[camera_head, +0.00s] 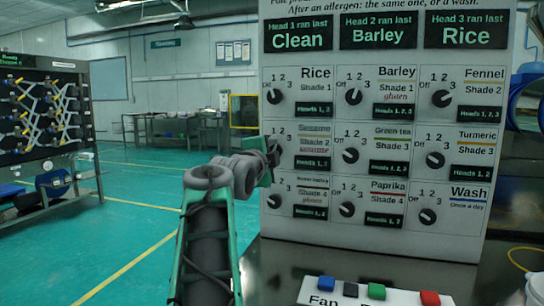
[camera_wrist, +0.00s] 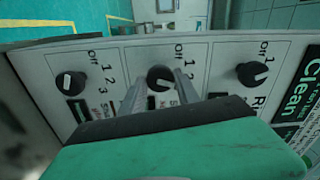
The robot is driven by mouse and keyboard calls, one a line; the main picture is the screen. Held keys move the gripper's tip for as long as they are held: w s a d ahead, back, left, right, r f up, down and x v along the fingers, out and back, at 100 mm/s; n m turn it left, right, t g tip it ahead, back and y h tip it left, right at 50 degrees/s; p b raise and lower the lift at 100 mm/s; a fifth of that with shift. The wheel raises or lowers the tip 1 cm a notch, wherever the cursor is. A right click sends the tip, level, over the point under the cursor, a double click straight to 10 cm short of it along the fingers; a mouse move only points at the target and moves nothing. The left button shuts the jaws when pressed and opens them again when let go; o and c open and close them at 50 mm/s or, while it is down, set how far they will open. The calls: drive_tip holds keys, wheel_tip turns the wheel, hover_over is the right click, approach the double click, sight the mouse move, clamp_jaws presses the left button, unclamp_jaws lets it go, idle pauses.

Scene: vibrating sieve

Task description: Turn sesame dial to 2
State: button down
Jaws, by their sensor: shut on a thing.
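The sesame dial (camera_wrist: 160,77) is a round black knob on the white panel (camera_wrist: 216,62), in the left column's middle row. In the head view my gripper (camera_head: 271,151) covers it, with the "Sesame, Shade 2" label beside it. In the wrist view the two fingers of my gripper (camera_wrist: 161,84) reach either side of the knob and are shut on it. The numbers 1, 2 and 3 show beside the knob, but I cannot tell clearly which one its pointer faces.
The rice dial (camera_head: 275,97) is directly above and another dial (camera_head: 274,202) directly below. More dials fill the panel to the right. A white box with coloured buttons (camera_head: 377,291) stands in front on a dark table (camera_head: 275,262). Open green floor lies to the left.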

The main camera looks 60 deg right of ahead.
drive_tip(key=c, duration=0.9)
unclamp_jaws()
drive_tip(key=a, duration=0.5)
drive_tip(key=s+a, duration=0.1)
drive_tip(key=a, duration=0.1)
drive_tip(key=shift+s+a+p, duration=0.1)
drive_tip(key=shift+a+p, duration=0.25)
